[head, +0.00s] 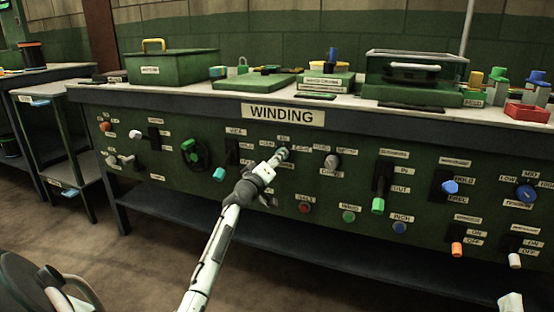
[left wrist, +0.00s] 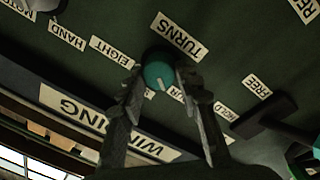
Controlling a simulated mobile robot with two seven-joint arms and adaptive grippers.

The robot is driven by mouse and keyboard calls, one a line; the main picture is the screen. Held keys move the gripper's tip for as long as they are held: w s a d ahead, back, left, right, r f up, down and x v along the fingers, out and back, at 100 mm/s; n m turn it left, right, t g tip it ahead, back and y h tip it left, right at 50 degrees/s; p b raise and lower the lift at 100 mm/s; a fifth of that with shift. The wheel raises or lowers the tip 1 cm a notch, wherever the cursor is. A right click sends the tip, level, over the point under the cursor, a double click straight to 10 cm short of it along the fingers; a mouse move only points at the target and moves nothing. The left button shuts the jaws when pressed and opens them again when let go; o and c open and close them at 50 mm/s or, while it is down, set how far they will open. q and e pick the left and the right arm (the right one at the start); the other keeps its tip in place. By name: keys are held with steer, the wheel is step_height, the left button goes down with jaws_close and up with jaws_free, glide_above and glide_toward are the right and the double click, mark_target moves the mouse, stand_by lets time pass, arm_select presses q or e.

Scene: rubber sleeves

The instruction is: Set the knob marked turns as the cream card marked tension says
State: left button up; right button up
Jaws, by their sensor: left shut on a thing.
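The turns knob (left wrist: 158,72) is round and teal with a pale pointer line, on the green panel beside a label reading TURNS (left wrist: 178,36). A label reading EIGHT (left wrist: 112,50) is beside it; another label is partly hidden behind a finger. In the head view the knob (head: 282,153) is at the tip of my left arm. My left gripper (left wrist: 160,80) is shut on the knob, one finger on each side. In the wrist view the pointer line slants towards the lower edge. I cannot make out a cream card marked tension.
The WINDING sign (head: 283,114) is along the bench's front edge. A green box (head: 172,68) and a clear-lidded case (head: 415,72) stand on the bench.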

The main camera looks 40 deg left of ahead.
arm_select(q)
steer(key=o, duration=1.2)
steer(key=shift+c, duration=0.2)
steer(key=shift+s, duration=0.1)
steer(key=v, duration=1.1)
steer(key=shift+s+d, duration=0.2)
steer(key=shift+s, duration=0.2)
